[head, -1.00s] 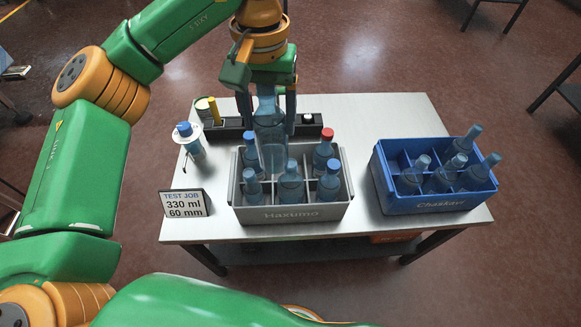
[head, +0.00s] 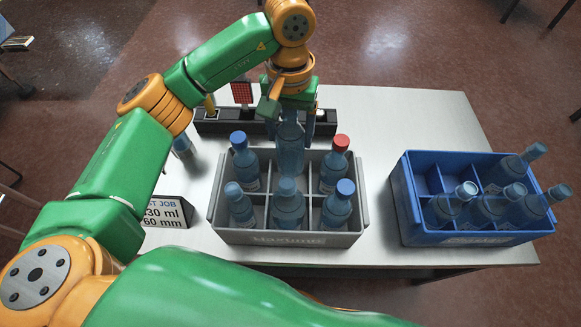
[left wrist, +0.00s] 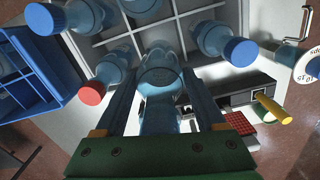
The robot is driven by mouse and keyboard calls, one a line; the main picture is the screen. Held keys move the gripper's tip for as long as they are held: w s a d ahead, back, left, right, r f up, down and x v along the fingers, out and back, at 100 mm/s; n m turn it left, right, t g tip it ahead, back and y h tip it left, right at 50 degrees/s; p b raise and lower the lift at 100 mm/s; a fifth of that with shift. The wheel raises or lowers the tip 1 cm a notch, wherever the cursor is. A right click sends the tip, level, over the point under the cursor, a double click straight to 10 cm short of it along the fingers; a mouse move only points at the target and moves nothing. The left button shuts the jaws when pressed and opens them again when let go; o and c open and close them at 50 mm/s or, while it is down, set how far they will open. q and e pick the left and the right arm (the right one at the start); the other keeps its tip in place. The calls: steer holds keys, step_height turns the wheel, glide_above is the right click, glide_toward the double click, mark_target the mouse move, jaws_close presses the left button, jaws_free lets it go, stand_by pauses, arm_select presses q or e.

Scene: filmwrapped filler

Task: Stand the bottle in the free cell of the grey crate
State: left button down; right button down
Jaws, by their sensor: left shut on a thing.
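The grey crate (head: 362,205) stands on the table with blue-tinted bottles in its front cells and its back left and back right cells. My left gripper (head: 291,118) is shut on a clear blue bottle (head: 291,150), upright at the back middle cell, the free one. In the left wrist view the held bottle (left wrist: 160,75) lies between the fingers (left wrist: 160,115), close to the crate dividers. Its base is hidden in the head view behind the front middle bottle (head: 287,205). I cannot tell whether it touches the cell floor. My right gripper is not in view.
A blue crate (head: 405,215) with several bottles stands to the right. A black rack (head: 225,124) lies behind the grey crate. A sign (head: 166,214) and a partly hidden bottle (head: 183,146) are at left. Clear table lies between the crates.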

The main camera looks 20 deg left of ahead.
mark_target(290, 120)
arm_select(q)
step_height(290, 120, down, 9)
steer(key=shift+r, duration=0.1)
steer(key=shift+s, duration=0.1)
jaws_free()
step_height(290, 120, up, 12)
steer(key=shift+r+p, duration=0.1)
steer(key=shift+p, duration=0.25)
steer(key=shift+w, duration=0.2)
